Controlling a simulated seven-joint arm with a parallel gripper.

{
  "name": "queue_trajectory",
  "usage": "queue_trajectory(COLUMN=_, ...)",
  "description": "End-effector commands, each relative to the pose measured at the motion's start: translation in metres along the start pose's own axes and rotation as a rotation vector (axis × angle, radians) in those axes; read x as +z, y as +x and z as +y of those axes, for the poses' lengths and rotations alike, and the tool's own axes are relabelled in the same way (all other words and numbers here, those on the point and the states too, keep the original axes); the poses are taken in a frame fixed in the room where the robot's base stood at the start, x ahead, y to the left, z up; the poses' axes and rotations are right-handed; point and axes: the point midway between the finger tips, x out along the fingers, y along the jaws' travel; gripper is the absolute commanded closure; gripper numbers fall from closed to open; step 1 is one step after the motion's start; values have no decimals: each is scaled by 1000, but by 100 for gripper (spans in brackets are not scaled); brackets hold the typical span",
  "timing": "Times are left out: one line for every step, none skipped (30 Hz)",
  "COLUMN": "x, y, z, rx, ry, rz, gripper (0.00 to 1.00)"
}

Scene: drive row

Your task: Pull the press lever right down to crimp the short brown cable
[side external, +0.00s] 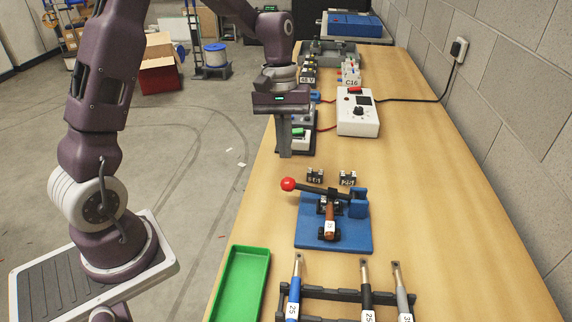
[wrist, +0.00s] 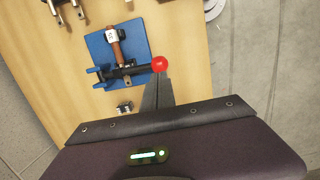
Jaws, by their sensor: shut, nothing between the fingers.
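The press stands on a blue base (side external: 360,242) on the bench. Its dark lever (side external: 310,189) reaches left from a blue bracket (side external: 358,203) and ends in a red ball (side external: 288,184). The lever slopes up a little towards the ball and crosses over the brown cable. The short brown cable (side external: 330,215), with a white label, lies in the press. My gripper (side external: 284,154) is shut and empty, pointing down, above and behind the ball. In the wrist view the red ball (wrist: 160,64) shows just beyond the fingertips (wrist: 161,78); I cannot tell any contact.
Two small black die blocks (side external: 315,176) (side external: 347,178) sit behind the press. A white control box (side external: 357,117) stands behind to the right.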

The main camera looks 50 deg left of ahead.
Motion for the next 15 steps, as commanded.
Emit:
queue_trajectory(x=1, y=10, z=-1, rx=-2, ry=-1, rz=-4, gripper=100)
queue_trajectory(x=1, y=16, z=-1, rx=-2, ry=0, rz=-4, gripper=100)
queue_trajectory(x=1, y=24, z=-1, rx=-2, ry=0, rz=-5, gripper=100)
queue_trajectory(x=1, y=29, z=0, rx=-1, ry=0, rz=-4, gripper=100)
queue_trajectory(x=1, y=33, z=0, rx=-1, ry=0, rz=-3, gripper=100)
queue_trajectory(x=1, y=39, z=0, rx=-2, ry=0, rz=-4, gripper=100)
queue_trajectory(x=0, y=42, z=0, rx=-1, ry=0, rz=-2, gripper=100)
queue_trajectory(x=0, y=45, z=0, rx=-1, ry=0, rz=-2, gripper=100)
queue_trajectory(x=0, y=48, z=0, rx=0, ry=0, rz=-1, gripper=100)
queue_trajectory(x=0, y=50, z=0, rx=0, ry=0, rz=-1, gripper=100)
queue_trajectory(x=0, y=51, z=0, rx=0, ry=0, rz=-1, gripper=100)
queue_trajectory(x=0, y=52, z=0, rx=0, ry=0, rz=-1, gripper=100)
queue_trajectory(x=0, y=53, z=0, rx=0, ry=0, rz=-1, gripper=100)
queue_trajectory(x=0, y=53, z=0, rx=0, ry=0, rz=-1, gripper=100)
queue_trajectory(x=0, y=53, z=0, rx=0, ry=0, rz=0, gripper=100)
